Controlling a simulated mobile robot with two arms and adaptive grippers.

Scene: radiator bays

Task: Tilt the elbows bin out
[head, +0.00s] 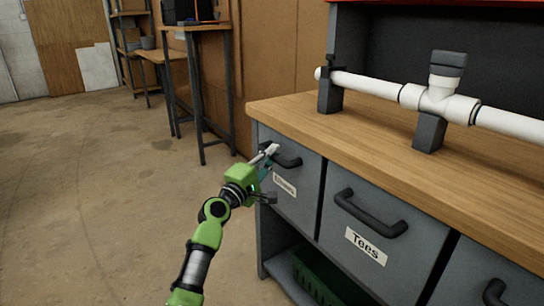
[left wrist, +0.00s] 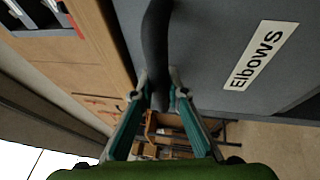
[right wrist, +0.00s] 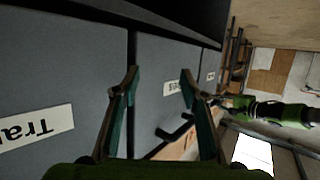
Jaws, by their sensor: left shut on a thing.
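The elbows bin (head: 306,192) is the grey bin at the left end of the bench, with a white label and a dark bar handle (head: 290,162). Its front looks about level with the bin beside it. My left gripper (head: 268,155) is at this handle, its fingers shut on the bar. In the left wrist view the fingers (left wrist: 158,88) close around the dark handle (left wrist: 156,40), beside the "Elbows" label (left wrist: 262,56). My right gripper (right wrist: 160,78) shows only in the right wrist view, open and empty before the grey bin fronts.
The tees bin (head: 385,215) stands right of the elbows bin, with another bin further right. A green crate (head: 318,278) sits on the shelf below. White pipe (head: 375,85) rests on supports on the wooden benchtop (head: 300,112). The floor (head: 100,200) at left is clear.

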